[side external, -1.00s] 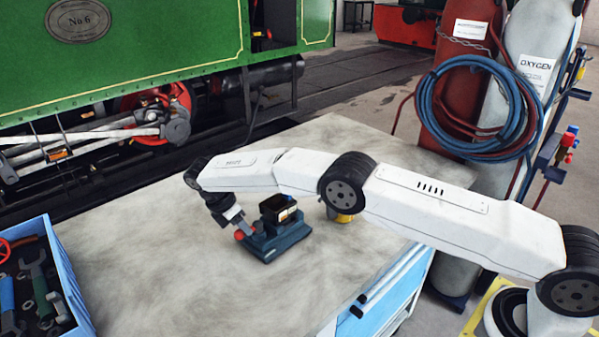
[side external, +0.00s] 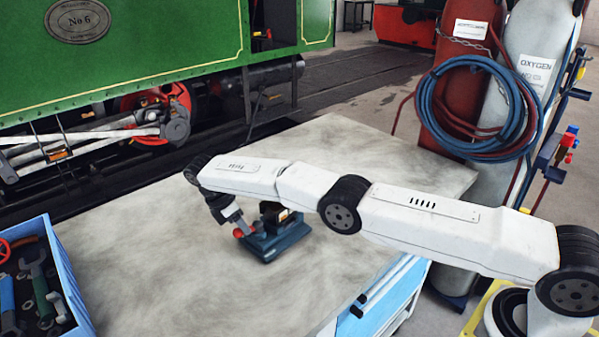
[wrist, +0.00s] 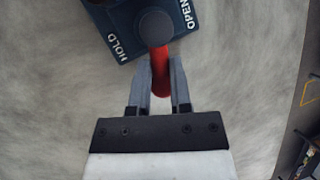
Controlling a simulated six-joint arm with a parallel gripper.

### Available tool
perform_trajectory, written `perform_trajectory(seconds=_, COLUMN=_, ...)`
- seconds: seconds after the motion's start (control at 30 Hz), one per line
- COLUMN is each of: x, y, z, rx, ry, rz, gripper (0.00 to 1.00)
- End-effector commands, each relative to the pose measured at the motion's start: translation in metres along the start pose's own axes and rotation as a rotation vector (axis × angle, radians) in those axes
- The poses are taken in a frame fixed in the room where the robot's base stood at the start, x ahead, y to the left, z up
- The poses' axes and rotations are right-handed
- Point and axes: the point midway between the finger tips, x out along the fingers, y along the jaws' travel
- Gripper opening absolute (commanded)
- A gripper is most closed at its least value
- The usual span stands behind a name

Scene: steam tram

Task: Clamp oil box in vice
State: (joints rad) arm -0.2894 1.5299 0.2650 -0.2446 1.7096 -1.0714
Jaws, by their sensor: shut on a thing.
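The dark blue vice (side external: 282,246) stands on the bench top. The dark oil box (side external: 286,220) sits upright at the vice's jaws, partly hidden behind my arm; I cannot tell how tightly it is held. In the wrist view the vice (wrist: 122,38) shows the words HOLD on the left and OPEN on the right. Its red lever (wrist: 160,70) runs from a dark round pivot down between my fingers. My gripper (wrist: 160,82) is shut on this lever; it also shows at the vice's left side in the side external view (side external: 238,230).
A blue crate of tools (side external: 68,285) stands at the bench's left front. The bench top (side external: 150,240) is clear around the vice. Gas cylinders with hoses (side external: 480,110) stand beyond the right edge, and a green locomotive (side external: 120,60) is behind.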

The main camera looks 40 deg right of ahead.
Motion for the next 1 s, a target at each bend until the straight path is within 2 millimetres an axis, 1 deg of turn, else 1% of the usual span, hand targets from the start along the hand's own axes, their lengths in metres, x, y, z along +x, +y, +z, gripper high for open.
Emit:
perform_trajectory(seconds=0.33, x=0.0000, y=-0.0004, z=-0.0008, rx=0.000, ry=0.001, rz=-0.001, gripper=0.00)
perform_trajectory(seconds=0.37, x=0.0000, y=-0.0004, z=-0.0008, rx=-0.001, ry=0.001, rz=-0.001, gripper=0.34)
perform_trajectory(seconds=0.4, x=0.0000, y=-0.0004, z=-0.0008, rx=-0.001, ry=0.001, rz=-0.001, gripper=0.47)
perform_trajectory(seconds=0.43, x=0.0000, y=-0.0003, z=-0.0007, rx=-0.001, ry=0.001, rz=-0.001, gripper=0.56)
perform_trajectory(seconds=0.47, x=0.0000, y=-0.0003, z=-0.0006, rx=-0.001, ry=0.001, rz=-0.001, gripper=0.60)
perform_trajectory(seconds=0.8, x=-0.0005, y=-0.0001, z=0.0001, rx=0.000, ry=0.000, rz=0.000, gripper=0.60)
perform_trajectory(seconds=1.0, x=-0.0059, y=-0.0010, z=0.0021, rx=0.000, ry=0.001, rz=0.000, gripper=0.60)
